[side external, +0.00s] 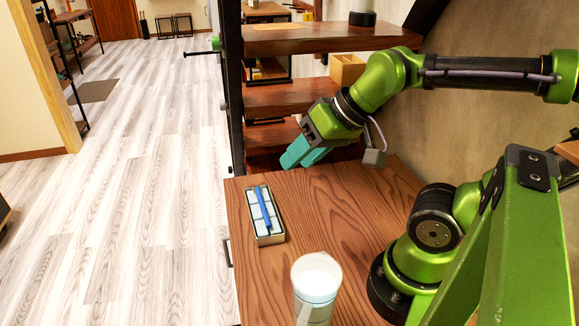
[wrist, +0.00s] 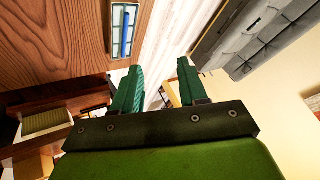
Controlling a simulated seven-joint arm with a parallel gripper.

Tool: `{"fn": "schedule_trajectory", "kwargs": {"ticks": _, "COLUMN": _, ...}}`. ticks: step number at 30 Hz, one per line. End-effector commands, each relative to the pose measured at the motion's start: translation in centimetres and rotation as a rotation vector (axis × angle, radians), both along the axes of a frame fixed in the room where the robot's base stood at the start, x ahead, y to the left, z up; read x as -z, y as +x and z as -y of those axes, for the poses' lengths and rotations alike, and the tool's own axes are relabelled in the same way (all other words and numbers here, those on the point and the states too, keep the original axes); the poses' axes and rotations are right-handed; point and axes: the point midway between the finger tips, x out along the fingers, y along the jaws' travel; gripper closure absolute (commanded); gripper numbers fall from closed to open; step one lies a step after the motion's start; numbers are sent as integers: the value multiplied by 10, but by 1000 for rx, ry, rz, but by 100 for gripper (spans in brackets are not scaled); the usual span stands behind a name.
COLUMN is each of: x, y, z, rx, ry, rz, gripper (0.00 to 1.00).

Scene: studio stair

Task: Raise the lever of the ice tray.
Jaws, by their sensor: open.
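The ice tray (side external: 258,229) is a small rectangular tray with pale cells, lying on the wooden table near its left edge. Its blue lever (side external: 263,208) lies flat along the tray's length. The tray (wrist: 113,52) and the lever (wrist: 127,36) also show at the top of the wrist view. My gripper (side external: 288,163) has teal fingers and hangs above the table's far edge, up and to the right of the tray in the side view. In the wrist view my gripper (wrist: 159,72) is open, with nothing between its fingers. It is apart from the tray.
A white cup (side external: 316,282) stands on the table (side external: 335,205) in front of the tray, to its right. Wooden stair treads (side external: 290,97) rise behind the table. A wooden box (side external: 346,69) sits on one tread. The table around the tray's right side is clear.

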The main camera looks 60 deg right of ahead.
Motion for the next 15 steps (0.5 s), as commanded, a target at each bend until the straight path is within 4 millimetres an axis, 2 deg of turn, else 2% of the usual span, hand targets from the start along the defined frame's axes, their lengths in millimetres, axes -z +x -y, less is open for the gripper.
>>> {"fn": "schedule_trajectory", "kwargs": {"ticks": 7, "x": 10, "y": 8, "z": 5, "rx": 17, "ry": 3, "rz": -58, "gripper": 60}}
{"fn": "schedule_trajectory", "kwargs": {"ticks": 15, "x": 34, "y": 56, "z": 34, "rx": 152, "ry": 49, "rz": -330, "gripper": 60}}
